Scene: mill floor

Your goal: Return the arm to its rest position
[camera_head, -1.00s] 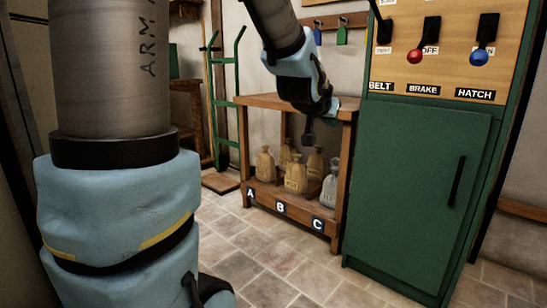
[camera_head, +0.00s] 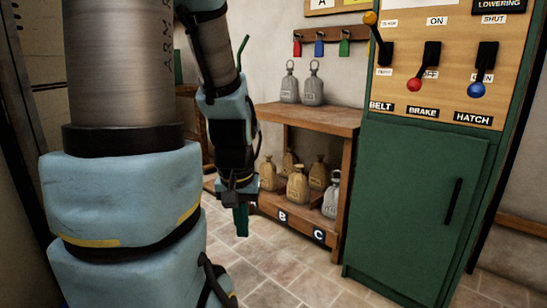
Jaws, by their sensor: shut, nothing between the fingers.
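My arm comes down from the top at the left of the wooden shelf stand (camera_head: 345,125), bent at a blue joint. My gripper (camera_head: 241,222) hangs pointing down in front of the stand's lower left corner. Its narrow teal fingers are shut with nothing between them. From this view I cannot tell its distance from the stand, but no contact shows. It covers the left end of the lower shelf's front edge, where labels B and C show.
Two grey weights (camera_head: 289,85) stand on the upper shelf. A green cabinet (camera_head: 415,190) with three levers is at the right. Tiled floor (camera_head: 285,265) in front is clear. Coloured tags (camera_head: 319,46) hang above.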

